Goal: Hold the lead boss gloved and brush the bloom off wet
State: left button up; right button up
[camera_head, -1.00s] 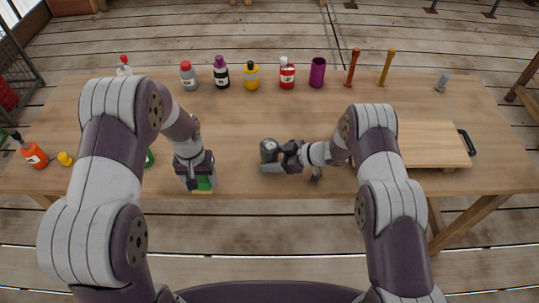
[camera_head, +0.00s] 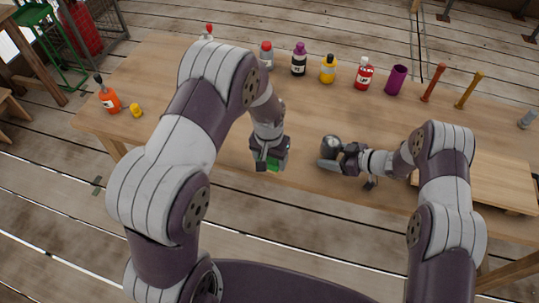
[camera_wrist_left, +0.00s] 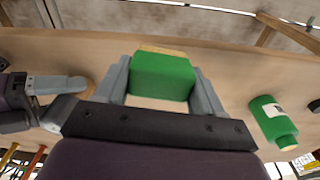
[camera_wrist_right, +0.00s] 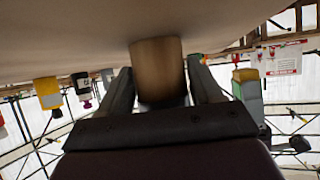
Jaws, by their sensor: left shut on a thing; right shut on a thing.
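The lead boss (camera_head: 330,144) is a dark grey, short cylinder near the table's front edge. My right gripper (camera_head: 342,160) is shut on it; in the right wrist view the boss (camera_wrist_right: 158,72) shows brownish between both fingers. My left gripper (camera_head: 268,160) is shut on a green brush (camera_head: 277,164), to the left of the boss and apart from it. In the left wrist view the green brush block (camera_wrist_left: 163,77) sits between the fingers, with tan bristles on its far edge. No glove can be made out.
A green bottle (camera_wrist_left: 272,120) lies beside the left gripper in its wrist view. Orange (camera_head: 109,100), yellow (camera_head: 328,70) and red (camera_head: 364,75) bottles and a purple cup (camera_head: 396,79) stand on the wooden table. A wooden board (camera_head: 490,185) is at right.

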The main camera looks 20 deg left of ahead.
pick_arm(q)
jog(key=m+t, duration=0.1)
jog(key=m, duration=0.1)
send_near(333, 139)
jog(key=s+a+f, duration=0.3)
jog(key=f, duration=0.1)
jog(key=w+d+r, duration=0.1)
jog(key=w+d+r+n+t, duration=0.1)
jog(key=w+d+r+n, duration=0.1)
jog(key=r, duration=0.1)
jog(key=shift+d, duration=0.1)
jog(key=shift+n+t, duration=0.5)
jog(key=shift+n, duration=0.1)
jog(key=shift+f, duration=1.95)
jog(key=shift+f, duration=0.6)
